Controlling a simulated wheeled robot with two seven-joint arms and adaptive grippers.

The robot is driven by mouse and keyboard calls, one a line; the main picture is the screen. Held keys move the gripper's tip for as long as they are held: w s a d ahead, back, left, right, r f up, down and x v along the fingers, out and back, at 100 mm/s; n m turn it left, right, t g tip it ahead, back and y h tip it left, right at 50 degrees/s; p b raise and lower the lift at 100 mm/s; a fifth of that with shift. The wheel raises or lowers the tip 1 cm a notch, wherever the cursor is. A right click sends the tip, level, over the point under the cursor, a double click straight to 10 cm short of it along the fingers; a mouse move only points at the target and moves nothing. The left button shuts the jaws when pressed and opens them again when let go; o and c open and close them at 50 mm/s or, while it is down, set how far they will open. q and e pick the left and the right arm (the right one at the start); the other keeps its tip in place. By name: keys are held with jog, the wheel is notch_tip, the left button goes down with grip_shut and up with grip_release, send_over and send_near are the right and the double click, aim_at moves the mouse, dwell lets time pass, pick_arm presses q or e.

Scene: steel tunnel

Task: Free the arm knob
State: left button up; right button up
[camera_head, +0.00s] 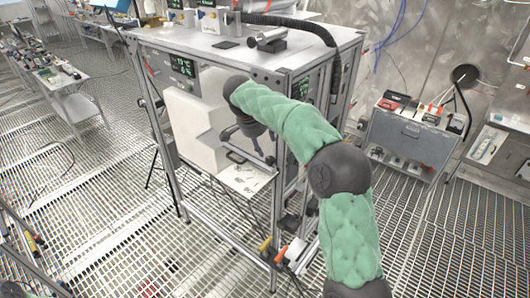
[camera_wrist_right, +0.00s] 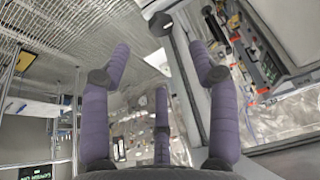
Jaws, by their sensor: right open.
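My right gripper (camera_head: 250,146) hangs from the green-sleeved right arm at the front of the metal-framed workstation (camera_head: 278,215), beside a white block-shaped housing (camera_head: 190,128). In the right wrist view its purple fingers (camera_wrist_right: 160,77) are spread apart with nothing between them. A dark round end (camera_wrist_right: 160,24), possibly the arm knob, shows ahead of the fingertips near a grey bar; I cannot tell for sure what it is. In the head view the gripper partly covers this area, and I cannot pick out the knob there. My left gripper is not in view.
A dark bar handle (camera_head: 245,158) is close below the gripper, above a white sheet (camera_head: 245,180). A black hose (camera_head: 330,45) runs over the workstation top. A grey cabinet (camera_head: 410,140) stands at right. Grated floor is open at left.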

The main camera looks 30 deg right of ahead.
aim_at(269, 160)
jog(key=p+x, duration=0.1)
jog(key=x, duration=0.7)
jog(key=shift+w+f, duration=0.1)
jog(key=shift+f, duration=0.15)
jog(key=shift+d+f, duration=0.2)
jog(key=shift+f, duration=0.3)
jog(key=shift+w+f, duration=0.15)
jog(key=shift+f, duration=0.1)
jog(key=c, duration=1.1)
